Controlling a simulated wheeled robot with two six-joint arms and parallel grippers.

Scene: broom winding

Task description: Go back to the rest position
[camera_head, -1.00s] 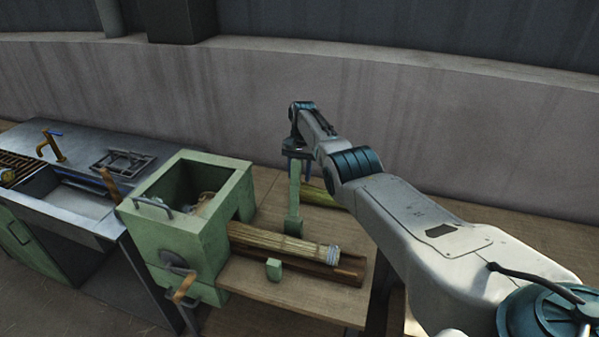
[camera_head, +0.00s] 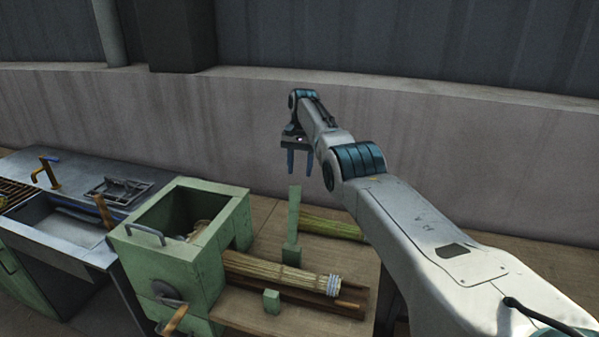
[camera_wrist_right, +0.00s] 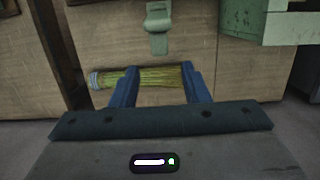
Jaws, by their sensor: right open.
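My right gripper (camera_head: 300,163) is open and empty, raised above the green upright post (camera_head: 293,222) on the wooden table. Its two blue fingers point down in the head view. In the right wrist view the open fingers (camera_wrist_right: 160,86) show with a straw bundle (camera_wrist_right: 140,77) below and beyond them, not held. My left gripper is not in view.
A green box machine (camera_head: 172,253) with a crank stands left of the post. A bound straw broom bundle (camera_head: 280,272) lies on the wooden table (camera_head: 240,312), and another bundle (camera_head: 335,228) lies behind. A metal sink bench (camera_head: 80,225) is at left. A concrete wall (camera_head: 450,150) stands behind.

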